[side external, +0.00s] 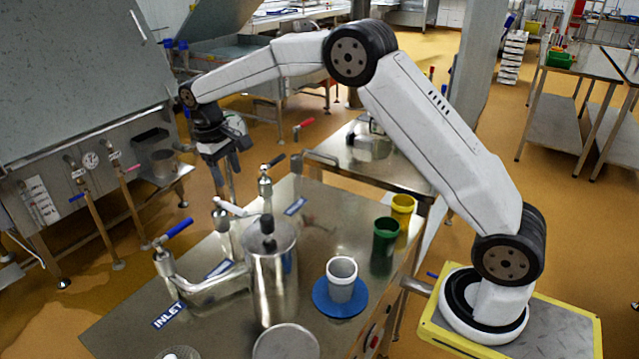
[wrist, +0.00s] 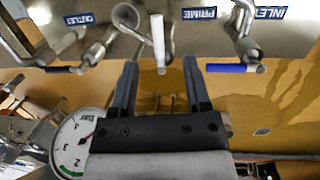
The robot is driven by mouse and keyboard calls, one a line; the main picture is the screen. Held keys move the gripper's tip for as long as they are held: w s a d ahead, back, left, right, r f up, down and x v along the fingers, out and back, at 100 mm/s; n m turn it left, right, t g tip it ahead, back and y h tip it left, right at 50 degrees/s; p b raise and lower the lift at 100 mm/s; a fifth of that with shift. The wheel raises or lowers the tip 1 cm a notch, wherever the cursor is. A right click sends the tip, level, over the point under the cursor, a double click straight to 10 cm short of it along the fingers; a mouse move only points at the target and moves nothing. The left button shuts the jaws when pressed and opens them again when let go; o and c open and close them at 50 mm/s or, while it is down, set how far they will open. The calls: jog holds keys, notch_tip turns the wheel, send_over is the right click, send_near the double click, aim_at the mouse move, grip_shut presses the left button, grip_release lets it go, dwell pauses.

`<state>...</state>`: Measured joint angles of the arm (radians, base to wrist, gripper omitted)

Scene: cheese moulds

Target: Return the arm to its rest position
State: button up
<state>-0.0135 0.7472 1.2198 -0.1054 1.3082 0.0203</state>
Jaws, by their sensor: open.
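My gripper (side external: 224,165) hangs from my raised, outstretched arm past the far left edge of the steel table (side external: 125,335). In the wrist view my gripper (wrist: 160,62) shows its two dark fingers spread wide with nothing held between them. A white lever (wrist: 158,40) shows beyond the gap between the fingers; I cannot tell its distance from them. No rest position is marked in either view.
The steel table carries a steel pot (side external: 271,280), a blue-handled valve (side external: 178,228), a black-handled valve (side external: 275,162), a white cup (side external: 341,285) on a blue disc (side external: 320,300), a green cup (side external: 385,242) and a yellow cup (side external: 402,209). A dial gauge (wrist: 75,145) shows beside the gripper.

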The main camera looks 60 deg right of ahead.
jog(key=s+f+t, duration=0.2)
jog(key=s+f, duration=0.1)
jog(key=s, duration=1)
jog(key=s+a+f+t+y, duration=0.1)
jog(key=s+f+t, duration=0.1)
jog(key=s, duration=1.1)
jog(key=shift+f, duration=0.45)
